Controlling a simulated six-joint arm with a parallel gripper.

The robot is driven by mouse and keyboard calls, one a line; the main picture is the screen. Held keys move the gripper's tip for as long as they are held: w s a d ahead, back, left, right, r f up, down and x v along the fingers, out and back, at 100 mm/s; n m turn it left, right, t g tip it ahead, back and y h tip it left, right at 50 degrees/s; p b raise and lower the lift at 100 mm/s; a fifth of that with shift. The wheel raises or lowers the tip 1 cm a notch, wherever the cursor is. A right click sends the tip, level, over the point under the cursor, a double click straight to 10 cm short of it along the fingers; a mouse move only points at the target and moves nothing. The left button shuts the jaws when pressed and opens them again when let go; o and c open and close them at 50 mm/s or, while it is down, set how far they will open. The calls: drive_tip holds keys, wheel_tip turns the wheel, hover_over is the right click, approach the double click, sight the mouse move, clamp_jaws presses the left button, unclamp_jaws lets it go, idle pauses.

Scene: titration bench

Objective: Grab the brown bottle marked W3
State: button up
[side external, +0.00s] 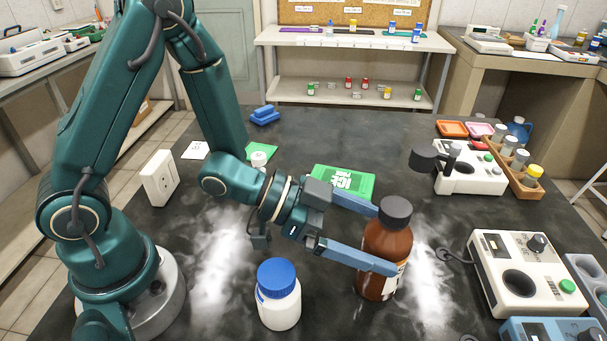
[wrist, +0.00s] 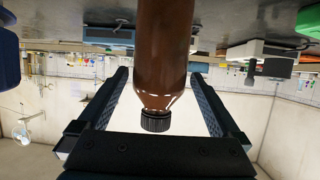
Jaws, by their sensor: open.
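A brown bottle (side external: 388,248) with a black cap stands upright on the dark bench, right of centre in the side view. A pale label shows on its right side, but I cannot read the marking. My gripper (side external: 388,238) is open, with one blue-grey finger on the near side of the bottle and the other on the far side. In the wrist view the brown bottle (wrist: 163,50) appears upside down between the two fingers of my gripper (wrist: 163,85), with visible gaps on both sides. The jaws are not closed on it.
A white bottle with a blue cap (side external: 279,295) stands left of the brown bottle, close to my gripper. A green ice tray (side external: 343,181) lies behind. White instruments (side external: 527,274) and a rack of vials (side external: 515,165) stand to the right. Bench between has some free room.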

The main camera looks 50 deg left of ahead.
sight(406, 247)
drive_tip(key=shift+x, duration=2.5)
clamp_jaws()
drive_tip(key=shift+r, duration=0.1)
